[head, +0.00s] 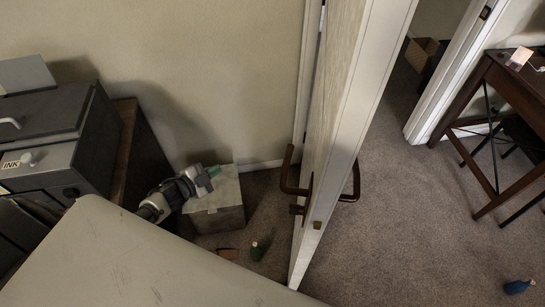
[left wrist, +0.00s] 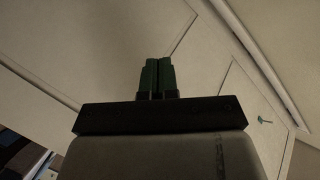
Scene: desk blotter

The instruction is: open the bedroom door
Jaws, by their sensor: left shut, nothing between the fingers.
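The bedroom door (head: 350,110) is white and stands swung open, seen nearly edge-on in the middle of the head view. A dark brown lever handle (head: 294,188) shows on its left face, and part of another (head: 354,185) on its right side. My left gripper (head: 213,171), with green fingertips, is left of the door and apart from the handle. Its fingers (left wrist: 158,76) are together and empty in the left wrist view. The pale surfaces behind them there are hard to identify. My right gripper is not in view.
A doorway frame (head: 450,75) is right of the door. A pale box (head: 217,212) stands below my left gripper. A dark desk (head: 500,85) is at right; a printer (head: 45,135) is at left.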

